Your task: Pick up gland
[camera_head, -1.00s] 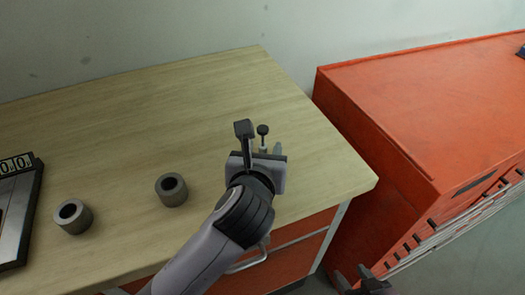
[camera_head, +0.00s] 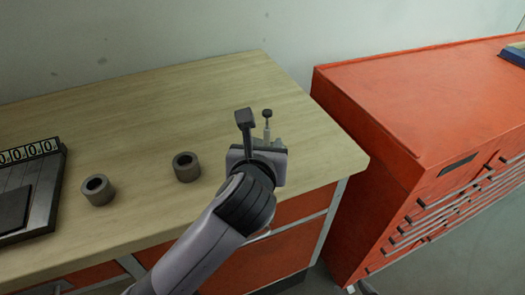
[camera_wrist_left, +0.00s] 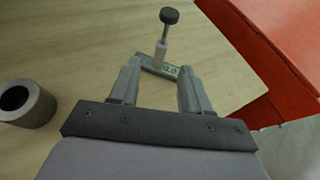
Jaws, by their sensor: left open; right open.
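My left gripper (camera_head: 264,146) is open over the right part of the wooden bench, pointing down. A stem with a dark round knob (camera_wrist_left: 169,16) rises from the block; the knob also shows in the head view (camera_head: 267,113). Two grey hollow cylinders (camera_head: 187,167) (camera_head: 98,190) stand upright left of the gripper. Which part is the gland cannot be told. Only a sliver of my right gripper (camera_head: 364,287) shows at the bottom edge.
A dark device with number dials (camera_head: 30,190) sits at the bench's left. The wooden benchtop (camera_head: 150,110) is clear behind the cylinders. A red drawer cabinet (camera_head: 410,110) stands to the right, with a blue-and-yellow item (camera_head: 513,55) on it. A wall closes the back.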

